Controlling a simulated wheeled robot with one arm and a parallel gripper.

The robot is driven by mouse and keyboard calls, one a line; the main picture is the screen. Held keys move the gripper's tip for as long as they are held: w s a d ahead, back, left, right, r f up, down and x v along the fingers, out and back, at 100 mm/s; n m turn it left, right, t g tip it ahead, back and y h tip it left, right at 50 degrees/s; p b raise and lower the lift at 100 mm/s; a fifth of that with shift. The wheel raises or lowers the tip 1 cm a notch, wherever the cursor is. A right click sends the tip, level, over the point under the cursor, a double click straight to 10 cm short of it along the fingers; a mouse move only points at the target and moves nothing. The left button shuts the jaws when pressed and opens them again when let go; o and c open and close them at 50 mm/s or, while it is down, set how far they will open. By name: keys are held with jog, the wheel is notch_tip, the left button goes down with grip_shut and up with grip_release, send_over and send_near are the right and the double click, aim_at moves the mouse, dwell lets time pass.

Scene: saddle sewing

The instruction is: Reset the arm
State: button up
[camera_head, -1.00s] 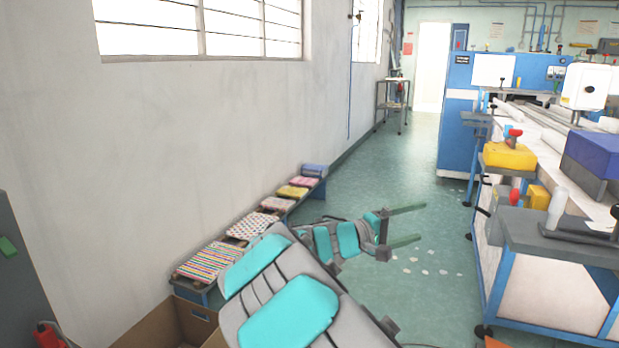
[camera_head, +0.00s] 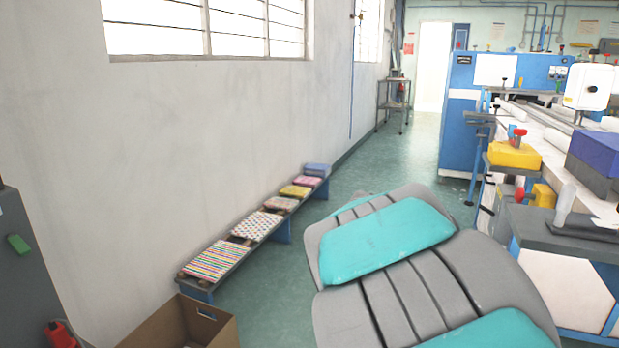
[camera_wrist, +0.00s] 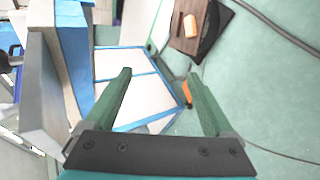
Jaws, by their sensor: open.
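My gripper (camera_wrist: 163,98) shows in the wrist view with its two green fingers spread apart and nothing between them. Beyond the fingers are the white panels and blue frame of a workbench (camera_wrist: 128,68) and the green floor. In the head view my grey and turquoise arm fills the lower right middle and hides its own end, so the gripper does not show there.
A low bench (camera_head: 283,237) with several folded fabrics stands along the left wall. An open cardboard box (camera_head: 207,316) is at its near end. A workbench (camera_head: 560,240) with machines stands at the right. The aisle floor (camera_head: 405,150) is clear.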

jog(key=s+a+f+g+y, duration=0.1)
jog(key=s+a+f+y, duration=0.15)
jog(key=s, duration=0.35)
jog(key=s+a+f+y, duration=0.2)
jog(key=s+f+y, duration=0.1)
jog(key=s, duration=0.2)
jog(key=s+a+f+y, duration=0.2)
jog(key=s+a+y, duration=0.1)
jog(key=s+a, duration=0.2)
jog(key=s+a+f+y, duration=0.2)
jog(key=s+a+y, duration=0.1)
jog(key=s+a, duration=0.3)
jog(key=shift+a+f, duration=0.4)
jog(key=shift+a, duration=0.7)
jog(key=shift+w, duration=0.1)
